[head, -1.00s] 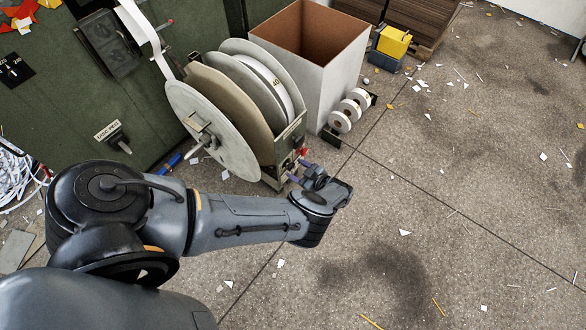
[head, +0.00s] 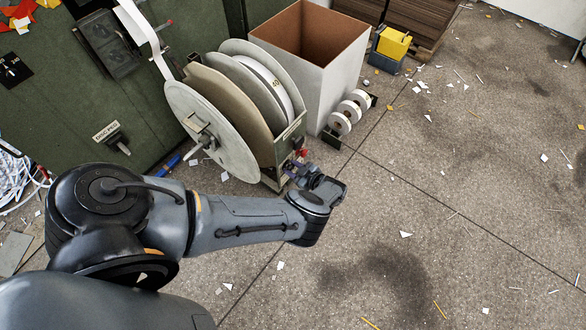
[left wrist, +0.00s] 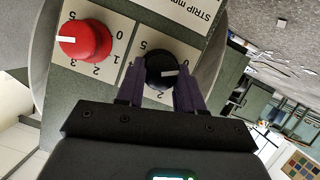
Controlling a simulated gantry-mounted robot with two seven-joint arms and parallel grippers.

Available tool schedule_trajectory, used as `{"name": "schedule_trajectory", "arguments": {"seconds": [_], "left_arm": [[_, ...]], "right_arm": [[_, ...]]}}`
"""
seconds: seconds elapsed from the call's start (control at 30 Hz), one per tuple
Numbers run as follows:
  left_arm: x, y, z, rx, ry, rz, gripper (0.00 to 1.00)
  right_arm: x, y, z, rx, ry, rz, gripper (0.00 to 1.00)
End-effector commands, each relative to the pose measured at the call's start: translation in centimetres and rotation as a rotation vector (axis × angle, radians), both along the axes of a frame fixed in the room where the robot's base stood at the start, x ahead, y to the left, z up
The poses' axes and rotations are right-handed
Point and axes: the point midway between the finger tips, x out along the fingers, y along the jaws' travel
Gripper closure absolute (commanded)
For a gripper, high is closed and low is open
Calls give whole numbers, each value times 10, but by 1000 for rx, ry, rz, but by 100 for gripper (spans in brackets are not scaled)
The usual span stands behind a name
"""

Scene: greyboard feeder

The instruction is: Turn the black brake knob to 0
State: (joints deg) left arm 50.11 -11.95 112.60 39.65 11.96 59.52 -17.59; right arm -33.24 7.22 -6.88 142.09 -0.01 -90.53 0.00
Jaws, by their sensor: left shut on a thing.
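In the left wrist view, the black brake knob (left wrist: 153,68) sits on a pale dial plate. Its white pointer faces right in the picture. A 5 shows above left of it and a 2 below it; the number by the pointer is hidden by my finger. My left gripper (left wrist: 160,78) is shut on the knob, one purple finger at each side. In the head view the left gripper (head: 295,171) is at the front end of the reel stand, and the black knob cannot be made out there. My right gripper is not in view.
A red knob (left wrist: 84,40) with its own numbered dial is beside the black one, its pointer facing left. The reel stand (head: 287,145) carries large discs (head: 215,130). A tall open box (head: 312,50) and small rolls (head: 350,112) stand behind. Floor to the right is open, with scraps.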

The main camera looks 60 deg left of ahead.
Motion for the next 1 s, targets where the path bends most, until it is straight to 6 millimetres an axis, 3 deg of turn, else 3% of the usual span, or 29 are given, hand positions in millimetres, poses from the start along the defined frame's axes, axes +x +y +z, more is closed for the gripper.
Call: {"name": "schedule_trajectory", "arguments": {"seconds": [0.57,0.6,0.7,0.73,1.0], "left_arm": [[-1,-1,0,56,-127,0,94],[-1,-1,0,56,-127,0,57],[-1,-1,0,55,-126,0,42],[-1,-1,0,55,-126,0,38],[-1,-1,0,55,-125,0,38]], "right_arm": [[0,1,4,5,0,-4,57],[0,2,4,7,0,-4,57],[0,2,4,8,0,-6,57],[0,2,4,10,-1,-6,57],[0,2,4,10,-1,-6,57]]}}
